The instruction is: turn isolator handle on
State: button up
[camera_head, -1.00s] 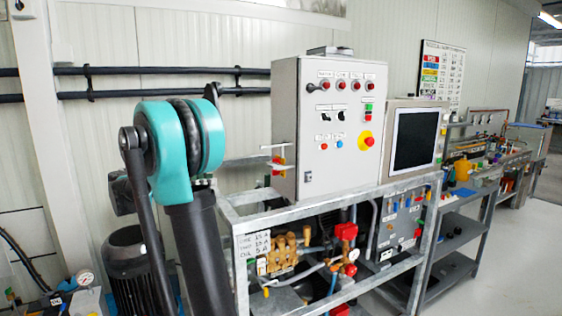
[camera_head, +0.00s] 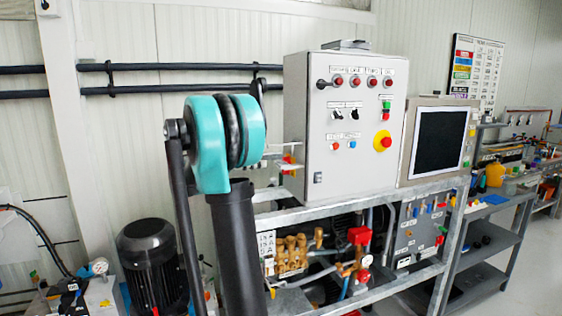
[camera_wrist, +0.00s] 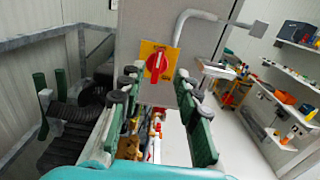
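The isolator handle (camera_wrist: 155,67) is a red knob on a yellow plate, fixed to the side of a grey control cabinet (camera_head: 345,120). In the wrist view it stands about upright, just ahead of my gripper. In the head view the red and yellow isolator (camera_head: 288,160) shows small on the cabinet's left side, partly behind a bent bar. My gripper (camera_wrist: 157,88) is open, its green and dark fingers spread to the left and right of the handle in the picture. Nothing is between them, and I see no contact. In the head view my arm hides the gripper.
A galvanised frame (camera_head: 300,215) carries the cabinet and a screen (camera_head: 437,140). A black motor (camera_head: 152,265) stands at lower left.

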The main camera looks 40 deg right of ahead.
jog(key=x, duration=0.9)
jog(key=shift+d, duration=0.15)
grip_shut()
